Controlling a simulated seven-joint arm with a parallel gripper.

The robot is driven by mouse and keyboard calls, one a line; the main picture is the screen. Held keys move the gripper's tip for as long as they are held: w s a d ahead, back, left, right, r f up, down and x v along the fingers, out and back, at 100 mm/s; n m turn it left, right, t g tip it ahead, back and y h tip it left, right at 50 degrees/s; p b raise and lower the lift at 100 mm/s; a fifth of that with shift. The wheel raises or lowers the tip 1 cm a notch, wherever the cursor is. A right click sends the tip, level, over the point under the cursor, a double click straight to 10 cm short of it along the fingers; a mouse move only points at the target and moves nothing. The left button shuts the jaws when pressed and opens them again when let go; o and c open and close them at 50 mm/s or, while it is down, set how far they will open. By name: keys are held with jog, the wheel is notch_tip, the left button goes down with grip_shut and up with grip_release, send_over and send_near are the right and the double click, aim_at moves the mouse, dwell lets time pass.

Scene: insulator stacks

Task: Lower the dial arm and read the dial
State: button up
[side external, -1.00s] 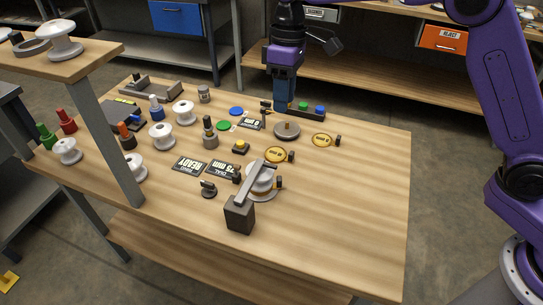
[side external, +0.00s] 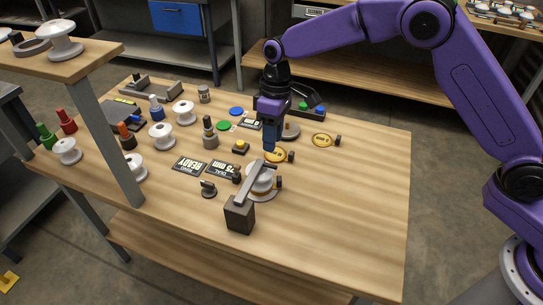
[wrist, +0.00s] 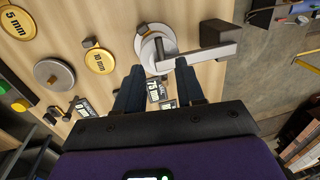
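The dial arm (side external: 253,183) is a grey bar running from a dark block (side external: 240,215) over a white round insulator (side external: 262,180) on a disc. In the wrist view the bar (wrist: 205,55) crosses beside the white insulator (wrist: 151,48). A dark label (side external: 223,168) appears to read "75 mm" and "DIAL". My gripper (side external: 269,150) hangs just above the bar's free end. In the wrist view the two fingers of my gripper (wrist: 160,66) are apart, with the bar's end near the gap between their tips. I cannot tell whether they touch it.
A "READY" label (side external: 189,166) lies left of the dial label. Yellow discs marked in mm (side external: 322,140) lie behind and right. Several white insulators (side external: 162,136) stand to the left. The table's right front is clear.

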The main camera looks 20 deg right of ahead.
jog(key=shift+s+a+f, duration=0.1)
jog(key=shift+f, duration=0.95)
jog(key=shift+s+a+f, duration=0.15)
jog(key=shift+f, duration=0.9)
jog(key=shift+s+a+f, duration=0.1)
jog(key=shift+f, duration=0.95)
grip_shut()
